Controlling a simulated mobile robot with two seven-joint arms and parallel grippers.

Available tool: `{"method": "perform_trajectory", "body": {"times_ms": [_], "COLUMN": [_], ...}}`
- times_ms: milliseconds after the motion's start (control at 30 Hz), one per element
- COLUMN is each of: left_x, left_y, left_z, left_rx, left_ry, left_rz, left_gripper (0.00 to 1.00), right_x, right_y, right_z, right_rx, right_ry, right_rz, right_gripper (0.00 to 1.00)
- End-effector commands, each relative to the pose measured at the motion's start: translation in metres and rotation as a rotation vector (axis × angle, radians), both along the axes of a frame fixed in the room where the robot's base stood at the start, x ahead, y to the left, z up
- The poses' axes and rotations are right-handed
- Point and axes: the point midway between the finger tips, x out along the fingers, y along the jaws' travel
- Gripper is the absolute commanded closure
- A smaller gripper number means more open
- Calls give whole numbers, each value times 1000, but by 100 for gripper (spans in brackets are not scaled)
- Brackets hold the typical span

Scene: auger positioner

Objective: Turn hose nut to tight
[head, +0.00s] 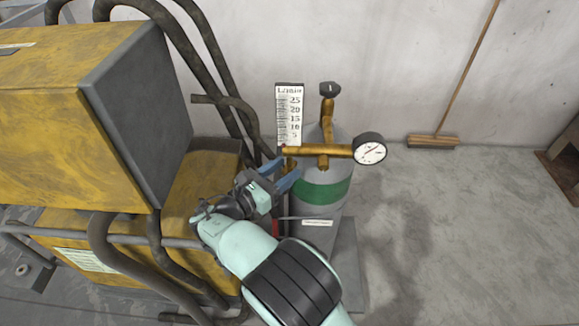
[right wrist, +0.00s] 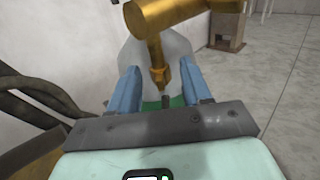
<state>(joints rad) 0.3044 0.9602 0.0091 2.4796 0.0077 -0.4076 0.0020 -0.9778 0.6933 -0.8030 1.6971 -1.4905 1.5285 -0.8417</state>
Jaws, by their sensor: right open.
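The brass hose nut (right wrist: 160,76) hangs at the lower end of the brass regulator (right wrist: 165,18), with a dark stub (right wrist: 167,102) just below it. In the right wrist view the nut shows between the two blue fingers of my right gripper (right wrist: 160,85), with a gap on each side. My right gripper (head: 281,175) is open beside the grey cylinder (head: 318,205), below the left end of the regulator (head: 325,149). In the head view the fingers are close to the nut, which is hard to make out there. My left gripper is not in view.
A yellow machine (head: 75,90) with dark hoses (head: 215,60) stands close on the left. A flow scale (head: 289,110) and a round gauge (head: 369,149) sit on the regulator. A broom (head: 433,141) leans on the wall.

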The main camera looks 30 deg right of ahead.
Motion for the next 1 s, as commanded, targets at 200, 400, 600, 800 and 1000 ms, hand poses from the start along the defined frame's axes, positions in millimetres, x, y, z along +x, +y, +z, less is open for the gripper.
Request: {"method": "perform_trajectory", "body": {"times_ms": [200, 400, 600, 800, 1000], "left_x": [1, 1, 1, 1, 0], "left_y": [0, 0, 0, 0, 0], "left_z": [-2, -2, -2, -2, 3], "left_rx": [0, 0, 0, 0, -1], "left_ry": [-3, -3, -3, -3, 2], "left_rz": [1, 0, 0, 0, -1], "left_gripper": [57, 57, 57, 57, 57], "right_x": [6, 7, 7, 7, 7], "right_y": [-22, -25, -25, -25, -24], "right_z": [0, 0, 0, 0, 1], "right_rx": [1, 0, 0, 0, 0], "right_ry": [0, 1, 1, 1, 4], "right_rz": [-1, 0, 0, 0, 28], "right_gripper": [52, 52, 71, 100, 100]}}
